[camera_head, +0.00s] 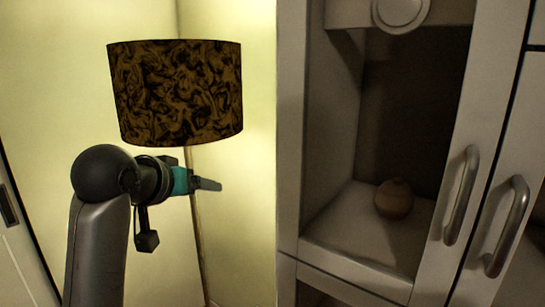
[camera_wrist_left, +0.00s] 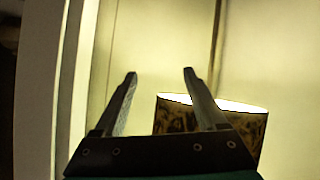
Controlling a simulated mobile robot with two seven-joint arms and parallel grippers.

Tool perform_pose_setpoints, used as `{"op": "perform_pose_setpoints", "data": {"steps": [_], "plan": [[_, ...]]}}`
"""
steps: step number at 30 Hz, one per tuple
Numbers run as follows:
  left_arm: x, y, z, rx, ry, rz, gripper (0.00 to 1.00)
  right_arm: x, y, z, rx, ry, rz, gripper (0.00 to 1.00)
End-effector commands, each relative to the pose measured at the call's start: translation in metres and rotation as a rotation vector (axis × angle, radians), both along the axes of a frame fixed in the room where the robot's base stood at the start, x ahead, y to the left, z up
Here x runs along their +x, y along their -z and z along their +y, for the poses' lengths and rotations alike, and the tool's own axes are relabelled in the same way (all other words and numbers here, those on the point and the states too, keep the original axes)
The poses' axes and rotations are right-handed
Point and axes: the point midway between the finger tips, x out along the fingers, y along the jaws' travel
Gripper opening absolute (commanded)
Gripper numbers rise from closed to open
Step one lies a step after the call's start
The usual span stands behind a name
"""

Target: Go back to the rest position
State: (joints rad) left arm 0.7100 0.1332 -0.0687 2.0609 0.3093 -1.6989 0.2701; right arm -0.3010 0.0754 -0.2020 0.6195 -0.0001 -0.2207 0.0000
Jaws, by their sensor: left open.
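My left gripper (camera_head: 207,184) is raised in front of the lamp in the head view, its fingers pointing right. In the left wrist view its two fingers (camera_wrist_left: 160,73) stand wide apart with nothing between them. It is open and empty. My right gripper is in neither view.
A floor lamp with a dark patterned shade (camera_head: 175,92) stands behind my left arm; the shade also shows in the left wrist view (camera_wrist_left: 245,122). At right, a pale cabinet (camera_head: 291,130) has a shelf compartment holding a round brownish object (camera_head: 394,200). Two door handles (camera_head: 461,195) (camera_head: 507,226) stick out.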

Motion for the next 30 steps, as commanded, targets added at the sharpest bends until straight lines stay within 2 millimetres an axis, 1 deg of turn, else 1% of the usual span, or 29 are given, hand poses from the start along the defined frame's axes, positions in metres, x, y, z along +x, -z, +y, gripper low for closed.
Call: {"op": "perform_pose_setpoints", "data": {"steps": [1, 2, 3, 5, 6, 8, 9, 11, 12, 14, 15, 17, 18, 22, 25, 30], "plan": [[-0.008, 0.03, 0.0, 0.016, 0.0, 0.041, 0.74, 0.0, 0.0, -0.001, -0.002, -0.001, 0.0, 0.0], [-0.013, 0.044, 0.001, 0.026, -0.001, 0.061, 0.74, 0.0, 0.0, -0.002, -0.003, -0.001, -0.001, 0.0], [-0.02, 0.063, 0.001, 0.04, 0.0, 0.086, 0.74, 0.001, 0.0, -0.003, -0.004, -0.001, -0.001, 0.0], [-0.031, 0.09, 0.002, 0.06, 0.0, 0.125, 0.74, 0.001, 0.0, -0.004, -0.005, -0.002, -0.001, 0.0], [-0.04, 0.108, 0.003, 0.073, 0.0, 0.153, 0.74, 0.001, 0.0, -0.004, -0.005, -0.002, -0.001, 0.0], [-0.055, 0.134, 0.004, 0.093, 0.003, 0.191, 0.74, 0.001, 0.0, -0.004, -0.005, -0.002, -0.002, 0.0], [-0.065, 0.151, 0.004, 0.107, 0.005, 0.218, 0.74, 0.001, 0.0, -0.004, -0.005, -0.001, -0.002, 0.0], [-0.082, 0.174, 0.005, 0.126, 0.01, 0.257, 0.74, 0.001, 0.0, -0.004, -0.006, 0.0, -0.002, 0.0], [-0.094, 0.189, 0.006, 0.139, 0.011, 0.283, 0.74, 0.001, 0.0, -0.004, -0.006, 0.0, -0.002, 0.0], [-0.113, 0.21, 0.007, 0.159, 0.018, 0.322, 0.74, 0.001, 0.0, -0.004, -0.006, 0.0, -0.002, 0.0], [-0.126, 0.224, 0.008, 0.171, 0.021, 0.349, 0.74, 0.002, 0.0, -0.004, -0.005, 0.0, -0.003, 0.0], [-0.147, 0.242, 0.009, 0.191, 0.029, 0.388, 0.74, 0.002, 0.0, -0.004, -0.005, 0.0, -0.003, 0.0], [-0.161, 0.254, 0.01, 0.204, 0.033, 0.415, 0.74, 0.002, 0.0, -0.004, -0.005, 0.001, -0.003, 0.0], [-0.209, 0.286, 0.012, 0.242, 0.054, 0.497, 0.74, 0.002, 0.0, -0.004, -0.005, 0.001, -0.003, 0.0], [-0.242, 0.304, 0.014, 0.269, 0.068, 0.553, 0.74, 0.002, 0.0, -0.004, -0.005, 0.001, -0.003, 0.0], [-0.288, 0.322, 0.016, 0.301, 0.092, 0.628, 0.74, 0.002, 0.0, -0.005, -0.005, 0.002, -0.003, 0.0]]}}
